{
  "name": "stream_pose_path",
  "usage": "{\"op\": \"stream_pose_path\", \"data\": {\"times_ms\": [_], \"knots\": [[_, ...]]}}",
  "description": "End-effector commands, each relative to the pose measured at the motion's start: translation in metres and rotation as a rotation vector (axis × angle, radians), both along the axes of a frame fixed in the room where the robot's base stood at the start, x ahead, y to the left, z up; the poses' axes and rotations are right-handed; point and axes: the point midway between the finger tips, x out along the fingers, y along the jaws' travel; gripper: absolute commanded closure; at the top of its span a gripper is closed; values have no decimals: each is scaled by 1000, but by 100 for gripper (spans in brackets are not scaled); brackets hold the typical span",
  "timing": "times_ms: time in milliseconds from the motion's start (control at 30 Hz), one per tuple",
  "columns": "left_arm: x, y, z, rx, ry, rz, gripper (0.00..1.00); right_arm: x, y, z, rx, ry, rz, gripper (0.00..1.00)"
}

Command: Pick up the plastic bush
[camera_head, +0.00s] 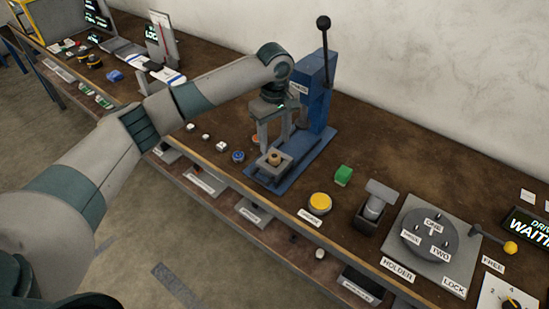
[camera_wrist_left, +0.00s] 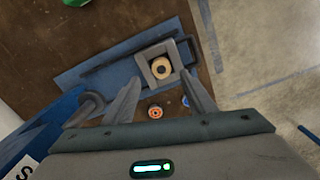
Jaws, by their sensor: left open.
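A tan ring-shaped piece (camera_head: 274,158) sits in a square grey holder on the blue press base (camera_head: 304,158); in the left wrist view the tan ring (camera_wrist_left: 161,68) shows its dark centre hole. An orange ring (camera_wrist_left: 155,112) and a blue round piece (camera_head: 238,156) lie on the bench beside the press. I cannot tell for sure which of these is the plastic bush. My left gripper (camera_head: 273,143) is open and points down above the holder, its fingers apart with nothing seen between them. My right gripper is not in view.
The blue press column (camera_head: 316,88) with its black-knobbed lever stands close to my left gripper. A yellow button (camera_head: 319,203), a green block (camera_head: 343,175) and a round grey turntable (camera_head: 429,234) are to the right. Small white pieces (camera_head: 205,136) lie to the left.

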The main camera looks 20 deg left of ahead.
Motion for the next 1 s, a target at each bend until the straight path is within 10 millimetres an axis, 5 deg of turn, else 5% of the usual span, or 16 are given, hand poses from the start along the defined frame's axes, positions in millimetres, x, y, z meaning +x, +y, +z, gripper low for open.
{"op": "stream_pose_path", "data": {"times_ms": [533,1000], "knots": [[-2,3,-48,1,2,-1,49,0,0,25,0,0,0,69],[-2,3,-52,1,-1,-1,49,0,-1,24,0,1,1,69]]}}
